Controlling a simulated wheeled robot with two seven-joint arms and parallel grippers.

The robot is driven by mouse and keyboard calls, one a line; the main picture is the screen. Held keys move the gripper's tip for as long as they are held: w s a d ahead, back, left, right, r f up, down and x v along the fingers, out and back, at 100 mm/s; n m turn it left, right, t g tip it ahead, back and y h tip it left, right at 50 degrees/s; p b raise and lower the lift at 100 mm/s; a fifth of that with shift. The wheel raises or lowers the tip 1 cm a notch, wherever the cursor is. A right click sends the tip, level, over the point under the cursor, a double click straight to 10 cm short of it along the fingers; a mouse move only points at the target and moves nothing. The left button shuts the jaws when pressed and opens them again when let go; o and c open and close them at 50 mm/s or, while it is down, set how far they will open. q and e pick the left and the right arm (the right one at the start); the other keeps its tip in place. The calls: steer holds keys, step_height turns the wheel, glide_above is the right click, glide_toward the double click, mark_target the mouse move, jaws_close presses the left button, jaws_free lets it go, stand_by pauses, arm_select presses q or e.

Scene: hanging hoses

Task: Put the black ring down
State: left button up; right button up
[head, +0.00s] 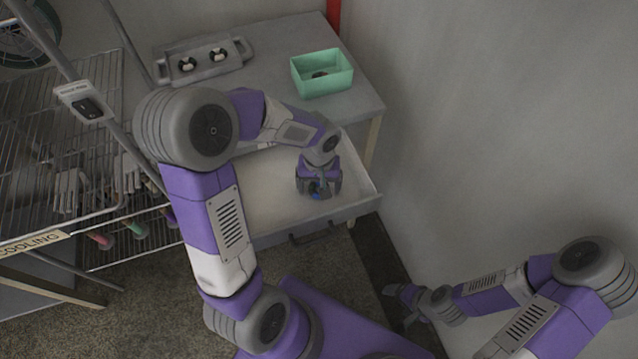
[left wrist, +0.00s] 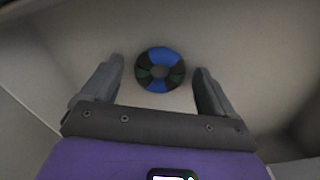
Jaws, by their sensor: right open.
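A black ring with blue and dark green patches (left wrist: 160,70) lies flat on a pale surface in the left wrist view, which looks like the open drawer's floor. My left gripper (left wrist: 159,68) is open, with one finger on each side of the ring and gaps between. In the head view my left gripper (head: 318,190) is down inside the open white drawer (head: 265,206) and hides most of the ring. My right gripper (head: 402,300) is open and empty, low near the wall at the right.
On the grey table (head: 290,40) stand a grey tray (head: 178,73) with two black-and-white rings and a green box (head: 322,86) with a small dark thing inside. The drawer's left part is clear.

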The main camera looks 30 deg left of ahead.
arm_select(q)
steer(key=shift+r, duration=0.1)
steer(key=shift+r, duration=0.2)
step_height(320, 180, up, 12)
steer(key=p, duration=0.4)
steer(key=shift+p, duration=0.3)
steer(key=shift+f, duration=0.1)
